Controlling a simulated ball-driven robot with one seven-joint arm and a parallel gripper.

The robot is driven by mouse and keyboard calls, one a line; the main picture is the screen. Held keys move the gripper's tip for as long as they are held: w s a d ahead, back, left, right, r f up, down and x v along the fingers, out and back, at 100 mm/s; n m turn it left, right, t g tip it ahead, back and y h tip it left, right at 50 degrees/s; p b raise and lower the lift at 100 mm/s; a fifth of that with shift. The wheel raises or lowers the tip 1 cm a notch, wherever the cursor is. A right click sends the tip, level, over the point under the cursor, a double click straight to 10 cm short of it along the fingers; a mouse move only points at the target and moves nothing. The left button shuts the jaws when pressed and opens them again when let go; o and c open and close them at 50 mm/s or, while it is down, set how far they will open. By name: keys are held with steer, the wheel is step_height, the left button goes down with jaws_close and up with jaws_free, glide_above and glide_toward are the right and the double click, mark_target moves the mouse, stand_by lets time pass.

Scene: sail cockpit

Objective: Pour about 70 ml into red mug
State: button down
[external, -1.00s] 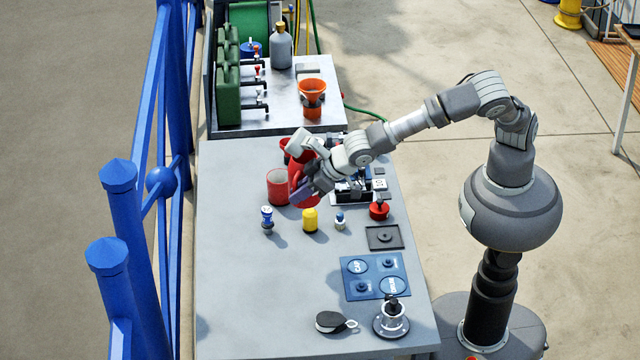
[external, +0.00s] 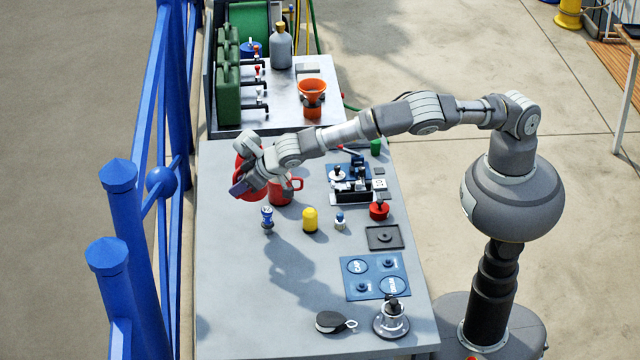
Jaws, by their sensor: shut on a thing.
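The red mug (external: 281,194) stands on the grey worktop, its handle to the right; my gripper and wrist cover part of its left side and top. My gripper (external: 240,187) is shut on a red container (external: 242,163), which is held off the worktop just left of the mug. My gripper and wrist hide much of this container. Its exact tilt and its mouth cannot be made out, and no liquid shows.
A blue-topped fitting (external: 267,219), a yellow canister (external: 310,220) and a red-based knob (external: 379,210) stand in front of the mug and to its right. A blue railing (external: 150,200) runs along the left. An orange funnel (external: 312,92) stands on the back bench.

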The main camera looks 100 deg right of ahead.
step_height(320, 180, down, 3)
steer(key=shift+r, duration=0.15)
steer(key=shift+r, duration=0.1)
steer(key=s+d+r+m+t+y+b, duration=0.1)
steer(key=d+b, duration=0.1)
steer(key=s+d+r+m+t+y+b, duration=0.1)
steer(key=d+r+t+y+b, duration=0.1)
steer(key=s+d+r+m+t+y+b, duration=0.1)
steer(key=s+y+b, duration=0.1)
steer(key=b, duration=0.1)
steer(key=shift+d+r+m+t, duration=0.2)
steer(key=shift+d+m+t, duration=0.2)
steer(key=shift+s+d+r+m+t+y+b, duration=0.2)
steer(key=shift+s+d+m+t+y+b, duration=0.2)
steer(key=shift+d+m+t+y+b, duration=0.2)
steer(key=shift+s+d+r+m+t+y+b, duration=0.2)
steer(key=shift+s+d+m+t+y+b, duration=0.2)
steer(key=shift+d+m+t+b, duration=0.25)
